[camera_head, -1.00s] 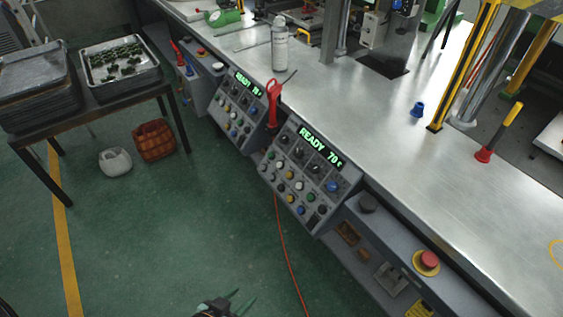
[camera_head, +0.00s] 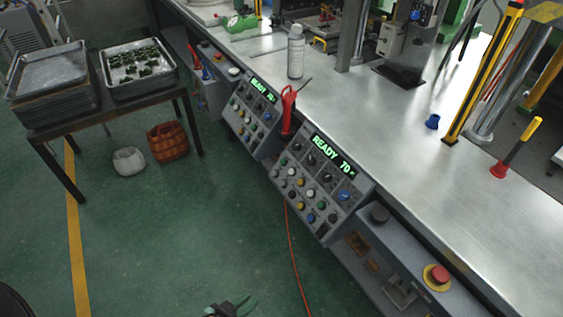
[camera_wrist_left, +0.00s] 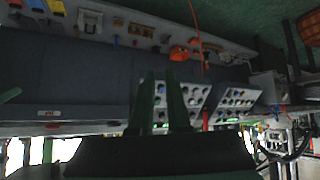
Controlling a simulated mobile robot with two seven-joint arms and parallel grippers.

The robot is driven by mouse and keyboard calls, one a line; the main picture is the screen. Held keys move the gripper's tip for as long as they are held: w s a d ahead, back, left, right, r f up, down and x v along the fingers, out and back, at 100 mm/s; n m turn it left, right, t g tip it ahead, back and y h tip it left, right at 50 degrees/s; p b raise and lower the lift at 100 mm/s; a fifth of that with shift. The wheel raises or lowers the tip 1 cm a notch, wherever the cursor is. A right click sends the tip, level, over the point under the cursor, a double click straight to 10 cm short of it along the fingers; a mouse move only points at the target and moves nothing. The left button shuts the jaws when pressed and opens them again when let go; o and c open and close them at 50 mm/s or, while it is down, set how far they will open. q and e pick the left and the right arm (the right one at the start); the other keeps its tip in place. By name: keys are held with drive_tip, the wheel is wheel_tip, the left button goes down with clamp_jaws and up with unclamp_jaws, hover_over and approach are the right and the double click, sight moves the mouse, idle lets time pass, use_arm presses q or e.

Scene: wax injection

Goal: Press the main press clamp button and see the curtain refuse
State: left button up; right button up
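The nearer control panel (camera_head: 313,185) has several coloured buttons and knobs and a green display (camera_head: 333,154) reading READY and 70. A second panel (camera_head: 250,116) beside it also reads READY. I cannot tell which button is the main press clamp button. A yellow and black post (camera_head: 482,75), possibly part of the curtain, stands on the bench. My left gripper (camera_head: 232,306) shows at the bottom edge, low over the floor and well apart from the panels. Its green fingers (camera_wrist_left: 161,105) are parted and empty in the left wrist view. My right gripper is out of view.
A red emergency button (camera_head: 438,276) and a black knob (camera_head: 380,213) are on the ledge right of the panel. A bottle (camera_head: 296,52) and a blue cup (camera_head: 433,121) stand on the metal bench (camera_head: 390,140). An orange cable (camera_head: 293,250) hangs to the floor. Open floor lies left.

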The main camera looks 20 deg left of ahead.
use_arm(q)
clamp_jaws()
idle(1.3)
